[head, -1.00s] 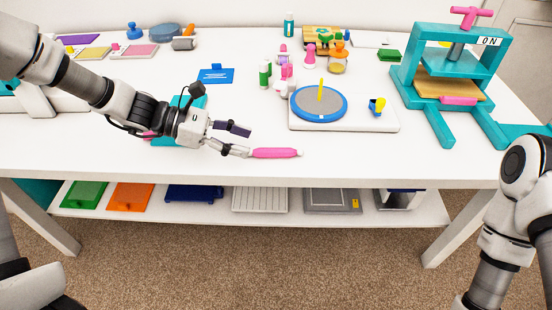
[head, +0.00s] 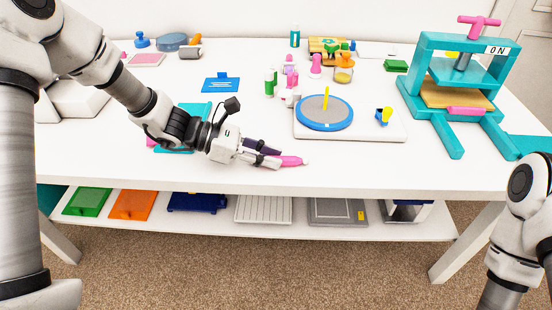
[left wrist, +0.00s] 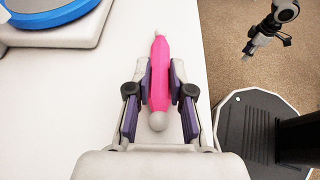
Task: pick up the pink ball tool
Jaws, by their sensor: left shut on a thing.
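The pink ball tool (head: 292,161) lies at the front edge of the white table. It has a pink body and a small pale ball at each end, clearest in the left wrist view (left wrist: 160,70). My left gripper (head: 278,157) is shut on the tool; in the left wrist view its purple-padded fingers (left wrist: 160,88) press on both sides of the pink body. The near ball shows between the fingers. I cannot tell whether the tool is still touching the table. My right gripper (left wrist: 267,32) shows small over the floor in the left wrist view, away from the table.
A white board with a blue-rimmed round turntable (head: 325,127) stands behind the tool. A teal press (head: 470,110) stands at the right. A teal mat (head: 195,112) lies behind my left arm. Small bottles and stamps stand farther back. The table front between the tool and the press is clear.

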